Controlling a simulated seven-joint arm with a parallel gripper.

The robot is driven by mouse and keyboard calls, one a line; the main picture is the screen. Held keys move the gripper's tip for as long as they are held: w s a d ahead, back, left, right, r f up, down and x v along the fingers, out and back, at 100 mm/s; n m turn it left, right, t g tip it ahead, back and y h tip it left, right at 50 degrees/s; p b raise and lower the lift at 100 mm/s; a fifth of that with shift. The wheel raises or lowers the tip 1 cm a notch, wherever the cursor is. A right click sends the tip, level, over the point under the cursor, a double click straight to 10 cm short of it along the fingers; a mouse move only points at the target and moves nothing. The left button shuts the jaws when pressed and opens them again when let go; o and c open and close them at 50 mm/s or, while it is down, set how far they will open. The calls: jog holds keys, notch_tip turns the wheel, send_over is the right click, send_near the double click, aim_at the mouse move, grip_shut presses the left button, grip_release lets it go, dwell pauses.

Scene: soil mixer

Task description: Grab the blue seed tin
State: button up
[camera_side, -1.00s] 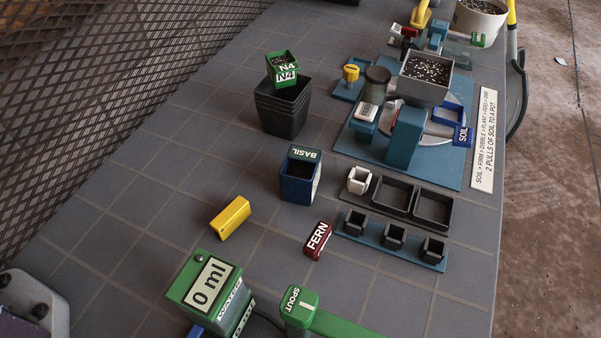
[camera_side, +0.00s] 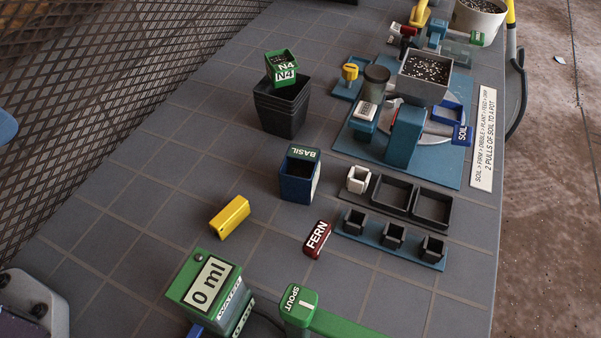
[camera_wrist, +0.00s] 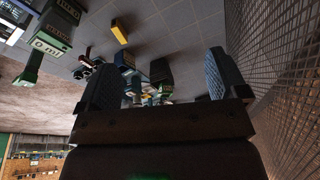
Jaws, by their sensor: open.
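In the wrist view, which looks upside down, what seems to be this tin (camera_wrist: 125,59) is small and distant, near the left finger. My gripper (camera_wrist: 158,62) is open, its two fingers wide apart with nothing held between them. It is well away from the tin.
A yellow block (camera_side: 230,217) and a red "FERN" tin (camera_side: 317,239) lie near the blue tin. Stacked black pots (camera_side: 282,108) stand behind it. The green "0 ml" box (camera_side: 204,285) and green spout (camera_side: 300,305) are in front. Trays and the soil station are at right. Bench at left is clear.

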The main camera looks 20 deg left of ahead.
jog(key=w+d+f+m+t+y, duration=0.4)
jog(key=w+d+f+m+y, duration=0.2)
jog(key=w+d+f+m, duration=0.95)
jog(key=w+d+f+m+t+h, duration=0.1)
jog(key=w+d+m+t+h, duration=0.45)
jog(key=d+m, duration=0.8)
jog(key=m+y, duration=0.1)
jog(key=m, duration=0.1)
send_near(298, 166)
jog(key=shift+w+d+r+t, duration=0.25)
jog(key=shift+w+d+r, duration=0.1)
jog(key=shift+r, duration=0.15)
jog(key=shift+w+d+r+t, duration=0.25)
jog(key=shift+w+r, duration=0.15)
jog(key=shift+r, duration=0.1)
jog(key=shift+w+a+f, duration=0.1)
jog(key=shift+w, duration=0.7)
jog(key=shift+w+f, duration=0.25)
jog(key=shift+w, duration=0.3)
jog(key=c, duration=1.1)
